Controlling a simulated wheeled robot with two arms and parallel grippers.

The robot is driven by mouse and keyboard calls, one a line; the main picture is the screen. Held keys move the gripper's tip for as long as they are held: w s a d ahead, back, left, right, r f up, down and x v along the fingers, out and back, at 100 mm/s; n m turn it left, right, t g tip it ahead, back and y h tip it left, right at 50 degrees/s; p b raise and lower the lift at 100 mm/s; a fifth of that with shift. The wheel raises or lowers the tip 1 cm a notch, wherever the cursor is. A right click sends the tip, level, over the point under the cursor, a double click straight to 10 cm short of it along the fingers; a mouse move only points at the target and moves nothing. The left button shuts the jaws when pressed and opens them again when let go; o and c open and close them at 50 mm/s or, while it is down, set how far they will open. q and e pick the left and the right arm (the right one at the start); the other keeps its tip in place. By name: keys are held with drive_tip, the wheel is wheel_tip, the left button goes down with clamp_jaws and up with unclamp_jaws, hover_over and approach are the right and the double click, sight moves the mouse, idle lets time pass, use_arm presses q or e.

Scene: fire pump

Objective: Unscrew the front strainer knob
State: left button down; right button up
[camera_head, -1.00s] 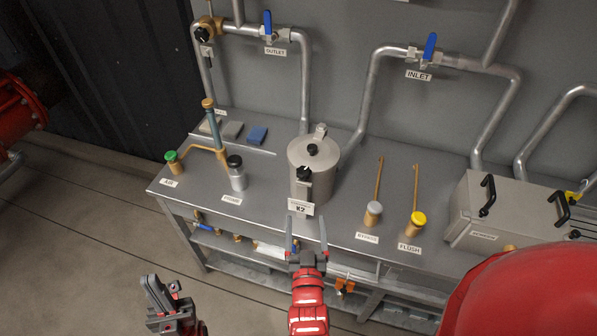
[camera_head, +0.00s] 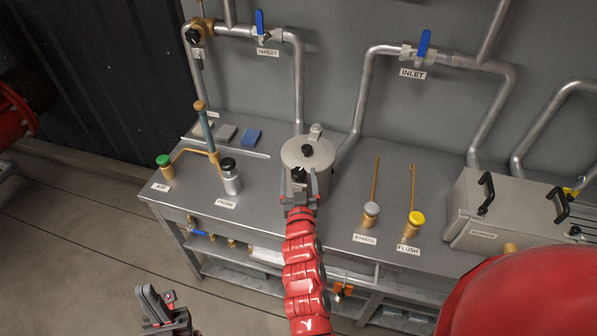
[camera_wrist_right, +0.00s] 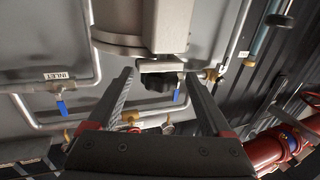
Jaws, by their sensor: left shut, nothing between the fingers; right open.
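The grey cylindrical strainer (camera_head: 308,154) stands on the bench in the head view. Its black front knob (camera_head: 298,174) is on the side facing me, and a second black knob (camera_head: 307,150) is on its lid. My right gripper (camera_head: 299,182) is open, with one finger on each side of the front knob. In the right wrist view the dark front knob (camera_wrist_right: 160,82) lies between the spread fingers, apart from both. My left gripper (camera_head: 152,302) is shut and empty, low at the left, away from the bench.
Left of the strainer stand the primer canister (camera_head: 230,176) and the green-capped air valve (camera_head: 165,166). To the right are the grey bypass knob (camera_head: 371,214) and yellow flush knob (camera_head: 411,224). A grey box (camera_head: 505,212) sits at the bench's right. Pipes run along the wall.

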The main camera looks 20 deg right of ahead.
drive_tip(key=shift+x, duration=0.8)
clamp_jaws()
drive_tip(key=shift+r+p, duration=0.2)
drive_tip(key=shift+p, duration=0.1)
drive_tip(key=n+y+p, duration=0.1)
drive_tip(key=y+p, duration=0.1)
drive_tip(key=p, duration=0.2)
drive_tip(key=n+y+p, duration=0.2)
drive_tip(key=y+p, duration=0.1)
drive_tip(key=p, duration=0.2)
drive_tip(key=shift+a+n+t+y, duration=0.1)
drive_tip(key=shift+n+t+y, duration=0.2)
drive_tip(key=shift+s+f+n+y+p, duration=0.1)
drive_tip(key=shift+f+n+y+p, duration=0.15)
drive_tip(key=shift+y+p, duration=0.4)
